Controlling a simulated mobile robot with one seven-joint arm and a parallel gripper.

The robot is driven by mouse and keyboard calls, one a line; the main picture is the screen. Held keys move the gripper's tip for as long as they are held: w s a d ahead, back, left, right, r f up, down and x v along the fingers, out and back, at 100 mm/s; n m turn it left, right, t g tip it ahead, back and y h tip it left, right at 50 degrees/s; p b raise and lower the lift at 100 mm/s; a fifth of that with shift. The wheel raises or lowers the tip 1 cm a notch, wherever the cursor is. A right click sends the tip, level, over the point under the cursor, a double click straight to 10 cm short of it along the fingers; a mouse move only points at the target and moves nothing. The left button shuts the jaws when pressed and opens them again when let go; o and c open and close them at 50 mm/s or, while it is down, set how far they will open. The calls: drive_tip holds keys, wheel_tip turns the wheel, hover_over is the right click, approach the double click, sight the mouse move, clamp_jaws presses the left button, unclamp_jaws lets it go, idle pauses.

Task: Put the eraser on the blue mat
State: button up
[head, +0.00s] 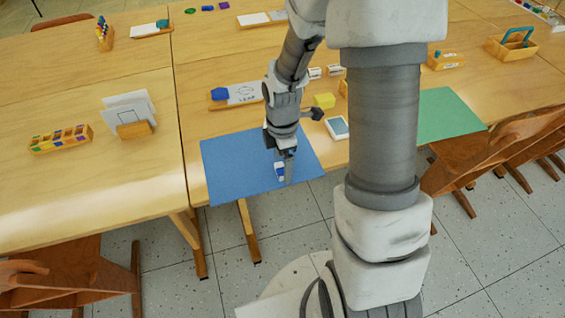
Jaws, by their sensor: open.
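The blue mat (232,167) lies at the front edge of the table, below my arm. A small blue-and-white eraser (279,170) shows over the mat, right of its middle. My gripper (285,175) points down at the eraser, with its fingers right beside it. The gripper is open. The fingers partly hide the eraser, and I cannot tell whether they touch it. The eraser looks low at the mat's surface.
A yellow block (324,100) and a white-framed item (337,128) lie near the mat's right side. A green mat (447,114) is farther right. Wooden chairs (455,160) stand at the table's front.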

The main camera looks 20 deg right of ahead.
drive_tip(key=s+r+m+t+p, duration=0.15)
drive_tip(key=r+m, duration=0.25)
drive_tip(key=r, duration=0.7)
drive_tip(key=s+r+m+t+p, duration=0.1)
drive_tip(key=s+r+m, duration=0.2)
drive_tip(key=r, duration=0.7)
drive_tip(key=s+a+r+m+t, duration=0.1)
drive_tip(key=s+r+m+t, duration=0.2)
drive_tip(key=s+r+m, duration=0.4)
drive_tip(key=s+m, duration=0.2)
drive_tip(key=m, duration=0.2)
drive_tip(key=shift+s+r, duration=0.2)
drive_tip(key=shift+r, duration=0.2)
wheel_tip(320, 180, up, 9)
drive_tip(key=p, duration=0.9)
drive_tip(key=shift+f, duration=0.1)
